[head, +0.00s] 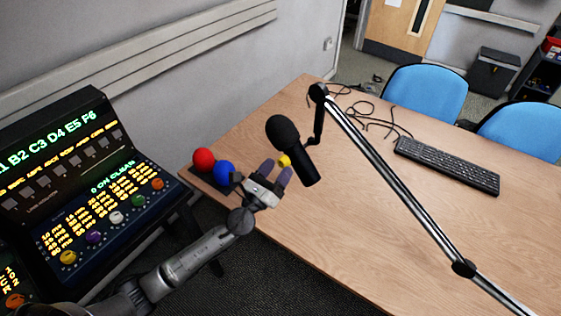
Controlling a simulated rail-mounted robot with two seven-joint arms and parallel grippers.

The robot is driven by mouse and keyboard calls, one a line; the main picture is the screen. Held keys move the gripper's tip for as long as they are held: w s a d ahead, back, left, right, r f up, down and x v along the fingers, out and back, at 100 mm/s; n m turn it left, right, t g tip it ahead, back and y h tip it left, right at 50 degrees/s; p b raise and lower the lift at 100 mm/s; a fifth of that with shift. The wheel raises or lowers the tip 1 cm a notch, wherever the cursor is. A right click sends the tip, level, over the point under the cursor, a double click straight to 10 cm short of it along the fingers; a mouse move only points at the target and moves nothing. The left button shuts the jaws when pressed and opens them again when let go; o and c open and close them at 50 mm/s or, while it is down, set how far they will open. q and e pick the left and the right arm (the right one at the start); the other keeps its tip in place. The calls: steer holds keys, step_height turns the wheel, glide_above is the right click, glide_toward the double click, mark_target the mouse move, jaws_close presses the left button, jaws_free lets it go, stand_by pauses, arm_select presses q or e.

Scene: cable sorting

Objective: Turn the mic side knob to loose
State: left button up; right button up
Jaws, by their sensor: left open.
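The black microphone (292,147) hangs tilted from the end of a boom arm (390,178), over the wooden table. A small yellow knob-like piece (284,160) shows at the microphone's left side. I cannot tell whether it joins the microphone. My left gripper (276,173) is just left of the microphone body, its two dark fingers apart and pointing up towards the yellow piece. No object shows held in it. Whether a fingertip touches the yellow piece cannot be told. My right gripper is not in view.
Red (204,159) and blue (224,172) balls sit on a dark base left of my gripper. A lit control console (85,185) stands at left. A keyboard (447,165) and loose black cables (368,112) lie on the table (320,250). Blue chairs (425,93) stand behind.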

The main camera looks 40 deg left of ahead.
arm_select(q)
steer(key=shift+x, duration=1)
steer(key=c, duration=0.9)
